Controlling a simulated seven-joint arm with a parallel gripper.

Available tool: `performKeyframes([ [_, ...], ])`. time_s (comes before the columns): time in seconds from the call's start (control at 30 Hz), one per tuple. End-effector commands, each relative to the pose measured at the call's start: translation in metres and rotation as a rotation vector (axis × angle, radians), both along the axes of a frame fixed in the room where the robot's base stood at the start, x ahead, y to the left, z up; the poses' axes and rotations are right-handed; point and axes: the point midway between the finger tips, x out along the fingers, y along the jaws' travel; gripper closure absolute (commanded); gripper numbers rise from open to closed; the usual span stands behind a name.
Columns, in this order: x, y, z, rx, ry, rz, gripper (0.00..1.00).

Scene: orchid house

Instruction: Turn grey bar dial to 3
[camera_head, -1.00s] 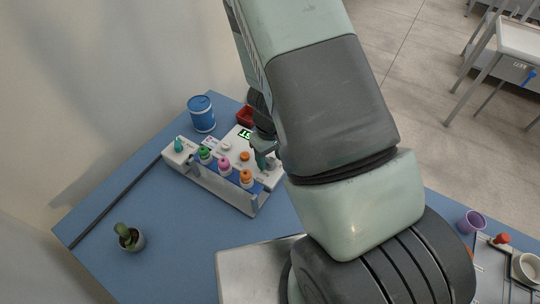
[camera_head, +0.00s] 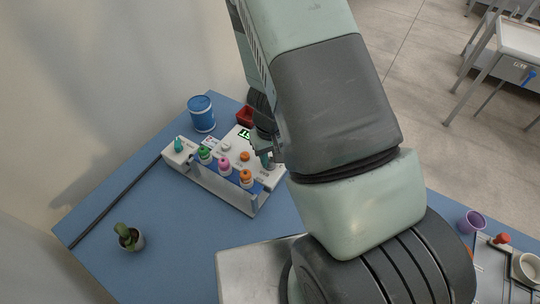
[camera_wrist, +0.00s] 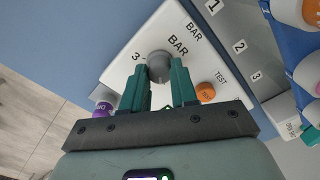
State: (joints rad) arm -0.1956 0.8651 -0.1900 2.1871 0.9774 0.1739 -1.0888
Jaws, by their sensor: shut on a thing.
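The grey bar dial (camera_wrist: 159,64) is a round grey knob on a white panel (camera_wrist: 122,62) in the wrist view. My gripper (camera_wrist: 159,72) has its two green fingers on either side of the dial and is shut on it. A printed "3" lies just left of the dial and the word "BAR" just right of it. I cannot make out a pointer mark on the dial, so its setting is unclear. In the head view my gripper (camera_head: 266,158) is at the right end of the white device (camera_head: 228,181), and the dial is hidden there.
An orange TEST button (camera_wrist: 205,92) and a purple knob (camera_wrist: 103,109) are close to my fingers. Pink (camera_head: 225,163), green (camera_head: 205,152) and orange-capped (camera_head: 246,176) bottles stand along the device front. A blue can (camera_head: 201,114) and potted cactus (camera_head: 129,237) stand on the blue table.

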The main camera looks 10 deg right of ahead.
Motion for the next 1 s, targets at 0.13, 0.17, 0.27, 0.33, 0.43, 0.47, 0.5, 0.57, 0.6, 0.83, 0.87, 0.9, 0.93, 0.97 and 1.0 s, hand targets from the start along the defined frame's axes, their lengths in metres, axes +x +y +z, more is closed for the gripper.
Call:
performKeyframes([
  [0.13, 0.0002, -0.0001, 0.0006, 0.001, -0.001, -0.133, 1.00],
  [0.17, 0.0002, 0.0000, 0.0006, 0.001, -0.001, -0.162, 1.00],
  [0.27, 0.0003, 0.0003, 0.0006, 0.001, -0.001, -0.256, 1.00],
  [0.33, 0.0002, 0.0004, 0.0006, 0.001, -0.001, -0.322, 1.00],
  [0.43, 0.0003, 0.0005, 0.0006, 0.001, -0.001, -0.418, 1.00],
  [0.47, 0.0003, 0.0005, 0.0006, 0.001, -0.001, -0.446, 1.00],
  [0.5, 0.0003, 0.0005, 0.0006, 0.001, -0.001, -0.484, 1.00],
  [0.57, 0.0002, 0.0004, 0.0006, 0.001, -0.001, -0.540, 1.00],
  [0.6, 0.0002, 0.0004, 0.0006, 0.001, -0.001, -0.579, 1.00],
  [0.83, 0.0002, 0.0004, 0.0007, 0.001, 0.000, -0.798, 1.00],
  [0.87, 0.0002, 0.0004, 0.0007, 0.001, 0.000, -0.826, 1.00],
  [0.9, 0.0002, 0.0004, 0.0006, 0.001, 0.000, -0.865, 1.00],
  [0.93, 0.0002, 0.0004, 0.0006, 0.001, 0.000, -0.893, 1.00],
  [0.97, 0.0002, 0.0004, 0.0007, 0.001, 0.000, -0.922, 1.00],
  [1.0, 0.0002, 0.0004, 0.0007, 0.001, 0.000, -0.960, 1.00],
])
